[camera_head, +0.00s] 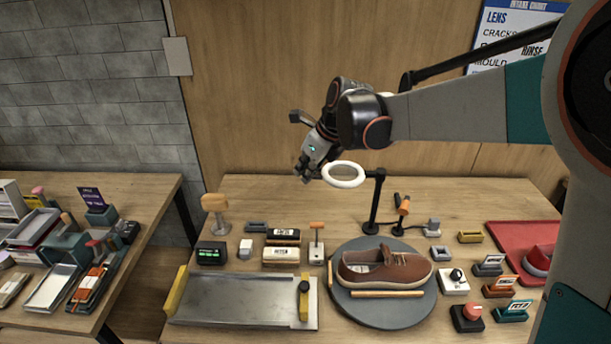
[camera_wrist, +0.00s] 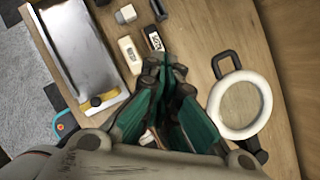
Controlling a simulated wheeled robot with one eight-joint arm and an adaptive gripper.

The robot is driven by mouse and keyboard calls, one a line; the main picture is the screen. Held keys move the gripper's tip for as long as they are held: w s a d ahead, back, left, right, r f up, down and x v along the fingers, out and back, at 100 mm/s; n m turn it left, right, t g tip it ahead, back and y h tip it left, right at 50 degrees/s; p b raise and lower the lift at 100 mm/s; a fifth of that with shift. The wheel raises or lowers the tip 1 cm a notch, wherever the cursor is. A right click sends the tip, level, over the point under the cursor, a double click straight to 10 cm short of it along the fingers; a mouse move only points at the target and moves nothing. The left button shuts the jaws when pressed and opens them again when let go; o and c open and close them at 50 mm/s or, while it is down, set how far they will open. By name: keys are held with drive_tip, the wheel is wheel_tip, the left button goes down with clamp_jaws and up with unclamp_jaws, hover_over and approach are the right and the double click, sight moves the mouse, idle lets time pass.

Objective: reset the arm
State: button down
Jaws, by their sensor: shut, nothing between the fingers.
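My arm reaches across the upper right of the head view. My gripper (camera_head: 305,176) hangs above the back part of the work table (camera_head: 245,192), just left of a white ring on a black stand. In the wrist view my gripper (camera_wrist: 165,62) has its teal and grey fingers together, with nothing held between them. The fingers are well above the table and touch nothing that I can see.
The white ring (camera_head: 344,175) is close beside my gripper, and also shows in the wrist view (camera_wrist: 240,104). A brown sneaker (camera_head: 385,268) lies on a round grey turntable (camera_head: 400,315). A metal tray (camera_head: 235,297) is at front left. Small tools stand between.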

drive_tip(key=shift+s+r, duration=0.15)
drive_tip(key=shift+r, duration=0.2)
drive_tip(key=shift+s, duration=0.1)
